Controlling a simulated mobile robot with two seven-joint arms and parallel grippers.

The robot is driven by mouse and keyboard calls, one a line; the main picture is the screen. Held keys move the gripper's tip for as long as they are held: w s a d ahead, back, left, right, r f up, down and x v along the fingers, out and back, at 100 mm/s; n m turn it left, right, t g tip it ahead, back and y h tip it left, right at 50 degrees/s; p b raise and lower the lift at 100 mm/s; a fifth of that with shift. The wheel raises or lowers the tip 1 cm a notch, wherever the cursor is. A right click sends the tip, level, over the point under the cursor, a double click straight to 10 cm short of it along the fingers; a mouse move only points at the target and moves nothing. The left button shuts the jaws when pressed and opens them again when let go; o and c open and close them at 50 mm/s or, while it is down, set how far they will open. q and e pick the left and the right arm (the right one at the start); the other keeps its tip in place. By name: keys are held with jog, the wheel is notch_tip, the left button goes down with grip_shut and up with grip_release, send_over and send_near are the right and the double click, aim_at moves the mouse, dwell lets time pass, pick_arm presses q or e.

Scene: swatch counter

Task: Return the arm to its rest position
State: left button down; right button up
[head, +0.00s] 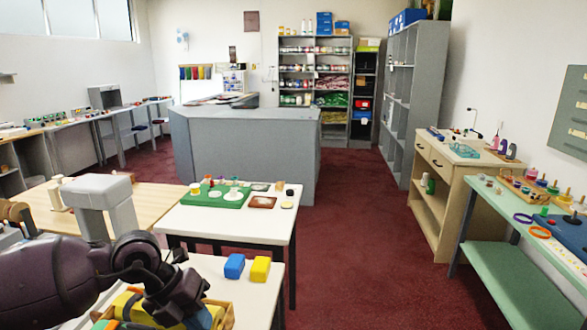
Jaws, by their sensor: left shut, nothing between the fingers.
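My left arm reaches in from the lower left. Its dark gripper (188,305) is shut and empty, low over a wooden tray (226,318) with yellow and dark items in it. The gripper hides part of the tray, and I cannot tell whether it touches anything there. My right gripper is not in view.
A blue block (234,266) and a yellow block (260,269) stand on the near white table (262,300), right of the gripper. Behind is a white table with a green board (216,195). A grey counter (245,150) stands farther back. Red carpet (365,250) is clear to the right.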

pick_arm(q)
jog(key=w+d+r+n+t+h, duration=0.35)
jog(key=d+r+t+h, duration=0.25)
jog(key=d+r+h, duration=0.5)
jog(key=a+f+n+t+y, duration=1.1)
jog(key=a+f+n, duration=0.5)
jog(key=n, duration=0.7)
jog(key=s+a+f+n+g+y, duration=0.3)
jog(key=s+f+n, duration=0.1)
jog(key=s+f, duration=0.6)
jog(key=s+a+f+n+g+y, duration=0.3)
jog(key=s+f+n, duration=0.1)
jog(key=s+f, duration=0.6)
jog(key=shift+s+f, duration=0.35)
jog(key=shift+s, duration=0.65)
jog(key=shift+n, duration=0.25)
